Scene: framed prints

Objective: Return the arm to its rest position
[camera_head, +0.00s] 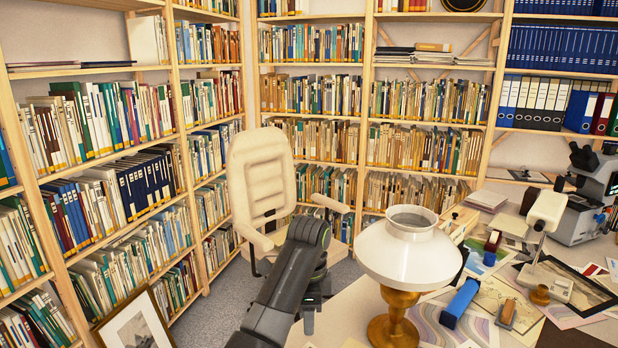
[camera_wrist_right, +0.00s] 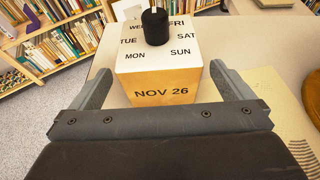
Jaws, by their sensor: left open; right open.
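My right gripper (camera_wrist_right: 164,82) is open in the right wrist view. Its two grey fingers are wide apart. A wooden calendar block (camera_wrist_right: 160,92) with a white top, day names, "NOV 26" and a black knob stands beyond and between them. Gaps show between the fingers and the block.
A blue box (camera_head: 459,303), papers and a microscope (camera_head: 590,190) crowd the desk's right. A framed print (camera_head: 135,322) leans at lower left.

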